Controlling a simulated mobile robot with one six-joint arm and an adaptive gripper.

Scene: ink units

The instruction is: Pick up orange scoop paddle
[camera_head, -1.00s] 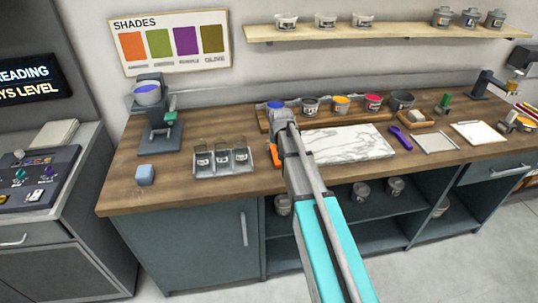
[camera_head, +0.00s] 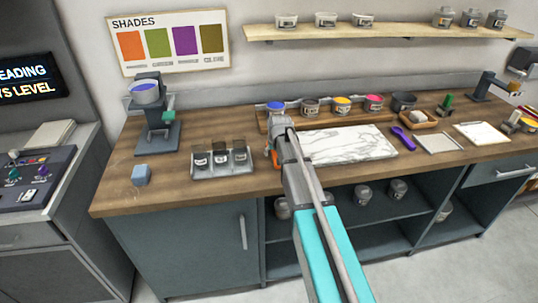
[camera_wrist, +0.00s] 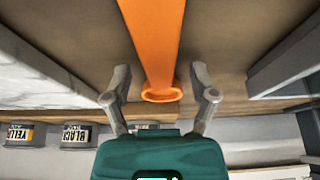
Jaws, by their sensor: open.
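The orange scoop paddle (camera_wrist: 155,45) lies on the wooden counter. In the wrist view it runs down from the top edge, and its rounded end sits between my two fingers. My gripper (camera_wrist: 160,88) is open, with one finger on each side of the paddle and visible gaps between. In the head view a small bit of the paddle (camera_head: 275,158) shows at the left of my gripper (camera_head: 279,140), which hides most of it.
A marble slab (camera_head: 345,143) lies just right of my gripper. A wooden riser (camera_head: 325,118) with several ink jars is behind.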

